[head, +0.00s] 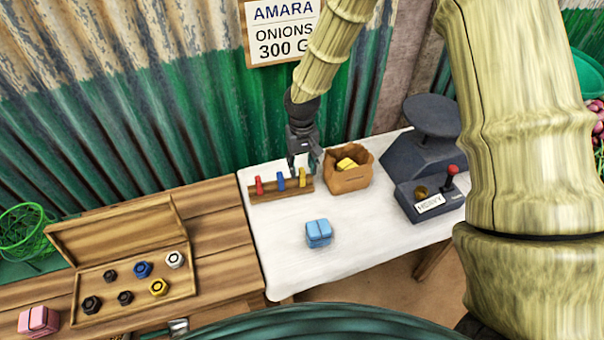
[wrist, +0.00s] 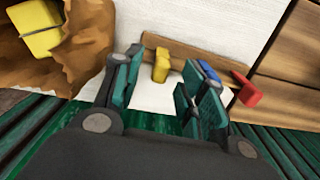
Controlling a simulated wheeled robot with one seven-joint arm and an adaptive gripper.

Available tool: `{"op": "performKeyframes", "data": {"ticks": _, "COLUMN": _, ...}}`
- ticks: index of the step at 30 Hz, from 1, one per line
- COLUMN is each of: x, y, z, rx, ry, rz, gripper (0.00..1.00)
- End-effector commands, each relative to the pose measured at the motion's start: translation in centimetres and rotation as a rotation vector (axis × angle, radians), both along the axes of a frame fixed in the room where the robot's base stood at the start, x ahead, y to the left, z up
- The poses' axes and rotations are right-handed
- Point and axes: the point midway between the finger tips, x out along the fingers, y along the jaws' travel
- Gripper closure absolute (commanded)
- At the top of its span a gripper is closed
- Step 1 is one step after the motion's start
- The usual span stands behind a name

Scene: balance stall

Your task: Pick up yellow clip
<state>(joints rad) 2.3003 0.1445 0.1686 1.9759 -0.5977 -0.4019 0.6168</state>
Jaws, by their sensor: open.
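The yellow clip (head: 303,178) stands at the right end of a wooden rail (head: 267,194) on the white table. A blue clip (head: 281,181) and a red clip (head: 259,185) stand to its left on the same rail. My gripper (head: 302,168) is open and empty, just above the rail near the yellow clip. In the wrist view the yellow clip (wrist: 161,66) shows between and beyond the two open fingers (wrist: 155,92). The blue clip (wrist: 208,71) is partly hidden behind one finger. The red clip (wrist: 246,88) is outside the fingers.
A brown paper bag (head: 348,181) with a yellow block (head: 347,164) stands close to the right of the rail. A dark scale (head: 420,150) stands farther right. A blue block (head: 318,233) lies in front. The corrugated wall (head: 190,130) is close behind.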

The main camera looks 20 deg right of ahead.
Motion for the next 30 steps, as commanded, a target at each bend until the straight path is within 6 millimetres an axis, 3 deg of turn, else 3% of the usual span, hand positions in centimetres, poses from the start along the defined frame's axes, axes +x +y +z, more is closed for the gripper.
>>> {"op": "performKeyframes", "data": {"ticks": 7, "x": -0.1, "y": 0.0, "z": -2.3, "rx": 0.0, "ry": 0.0, "rz": 0.0, "gripper": 0.59}}
{"op": "performKeyframes", "data": {"ticks": 17, "x": -0.1, "y": 0.0, "z": -2.7, "rx": 0.0, "ry": -0.001, "rz": 0.0, "gripper": 0.59}}
{"op": "performKeyframes", "data": {"ticks": 23, "x": -0.1, "y": 0.0, "z": -2.7, "rx": 0.0, "ry": -0.001, "rz": 0.0, "gripper": 0.94}}
{"op": "performKeyframes", "data": {"ticks": 30, "x": -0.1, "y": 0.0, "z": -2.7, "rx": 0.0, "ry": -0.001, "rz": 0.0, "gripper": 0.95}}
